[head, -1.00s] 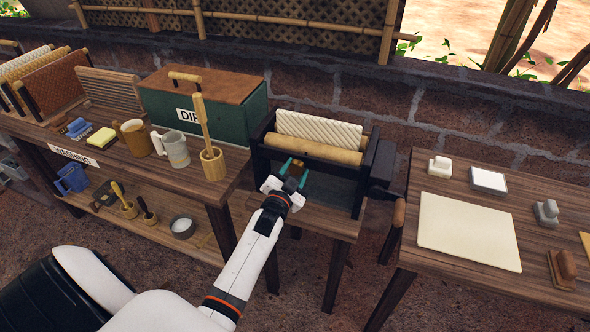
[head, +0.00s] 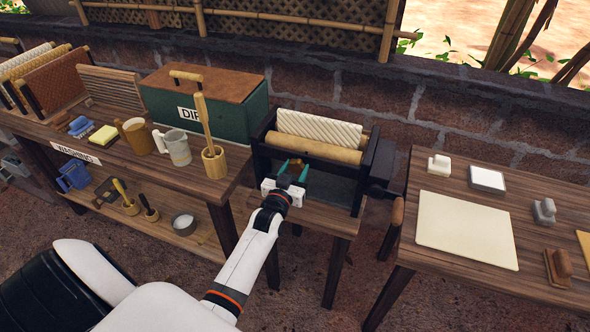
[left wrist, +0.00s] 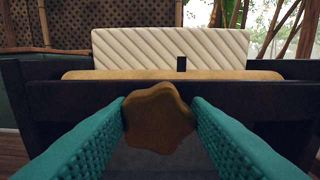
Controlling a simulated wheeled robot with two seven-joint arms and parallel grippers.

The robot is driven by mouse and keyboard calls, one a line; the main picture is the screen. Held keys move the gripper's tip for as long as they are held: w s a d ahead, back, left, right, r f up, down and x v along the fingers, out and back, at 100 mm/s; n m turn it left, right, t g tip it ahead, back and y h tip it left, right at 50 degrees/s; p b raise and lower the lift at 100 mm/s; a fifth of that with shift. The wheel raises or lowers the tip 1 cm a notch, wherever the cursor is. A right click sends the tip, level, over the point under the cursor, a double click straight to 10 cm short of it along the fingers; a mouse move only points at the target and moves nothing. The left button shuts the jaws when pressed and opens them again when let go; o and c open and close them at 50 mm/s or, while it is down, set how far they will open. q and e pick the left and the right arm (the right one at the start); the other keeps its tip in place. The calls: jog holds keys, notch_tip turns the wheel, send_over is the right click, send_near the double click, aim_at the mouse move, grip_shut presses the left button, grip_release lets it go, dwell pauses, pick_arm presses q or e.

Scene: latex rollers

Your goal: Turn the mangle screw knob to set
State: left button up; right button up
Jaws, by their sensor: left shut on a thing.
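The mangle (head: 318,148) stands on a small wooden stand, with a white ridged roller (head: 320,128) behind a smooth tan roller (head: 318,151) in a dark frame. The brown lobed screw knob (left wrist: 158,118) is on the front of the frame in the left wrist view, below the rollers. My left gripper (head: 291,172) is at the front of the mangle, its teal fingers shut on the knob's two sides. In the head view the fingers and frame partly hide the knob. My right gripper is not in view.
A crank with a wooden handle (head: 397,211) sticks out at the mangle's right side. The right table (head: 450,281) holds a cream sheet (head: 467,230) and several small blocks. The left table holds a green box (head: 236,118), mugs and a wooden mortar (head: 214,162).

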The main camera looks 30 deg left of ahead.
pick_arm(q)
jog(key=shift+f, duration=0.1)
jog(key=o, duration=1)
jog(key=shift+b+v, duration=1.05)
jog(key=shift+v, duration=4.95)
jog(key=shift+f, duration=0.1)
